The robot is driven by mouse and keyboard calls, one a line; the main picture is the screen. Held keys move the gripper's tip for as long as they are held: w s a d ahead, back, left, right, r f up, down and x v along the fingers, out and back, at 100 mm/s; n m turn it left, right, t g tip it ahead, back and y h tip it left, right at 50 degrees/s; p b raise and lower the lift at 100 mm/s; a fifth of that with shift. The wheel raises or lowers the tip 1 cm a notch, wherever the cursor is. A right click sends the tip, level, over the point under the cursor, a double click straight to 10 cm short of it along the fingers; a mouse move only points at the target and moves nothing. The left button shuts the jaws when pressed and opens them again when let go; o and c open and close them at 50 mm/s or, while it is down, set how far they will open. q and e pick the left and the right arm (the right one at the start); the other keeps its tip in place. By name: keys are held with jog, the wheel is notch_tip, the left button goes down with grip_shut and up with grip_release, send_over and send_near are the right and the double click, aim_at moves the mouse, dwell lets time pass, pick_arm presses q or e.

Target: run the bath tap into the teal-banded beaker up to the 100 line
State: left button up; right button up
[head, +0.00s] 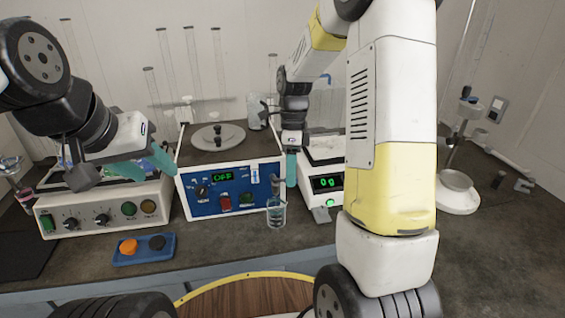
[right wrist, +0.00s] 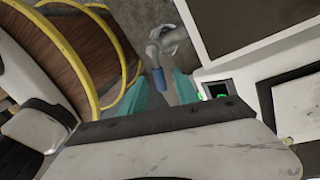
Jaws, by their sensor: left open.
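My left gripper (head: 145,168), with teal fingers, is open and empty over the left white control box. My right gripper (right wrist: 160,92) hangs downward in front of the scale. Its teal fingers are apart, with a blue-tipped grey piece (right wrist: 158,78) between or just beyond them. In the head view a small clear glass vessel (head: 276,213) stands at the counter's front, below and left of this gripper, with a grey piece (head: 277,187) rising from it. A glass vessel also shows in the right wrist view (right wrist: 172,38). I cannot make out a teal band, graduation lines or the bath tap.
A blue-fronted box (head: 230,190) reading OFF carries a round plate. The scale (head: 328,185) reads 0 g. A blue tray (head: 143,250) holds an orange and a dark piece. Tall glass tubes stand behind. A round wooden stool (head: 245,297) is below the counter.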

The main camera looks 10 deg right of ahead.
grip_shut()
dwell(1.4)
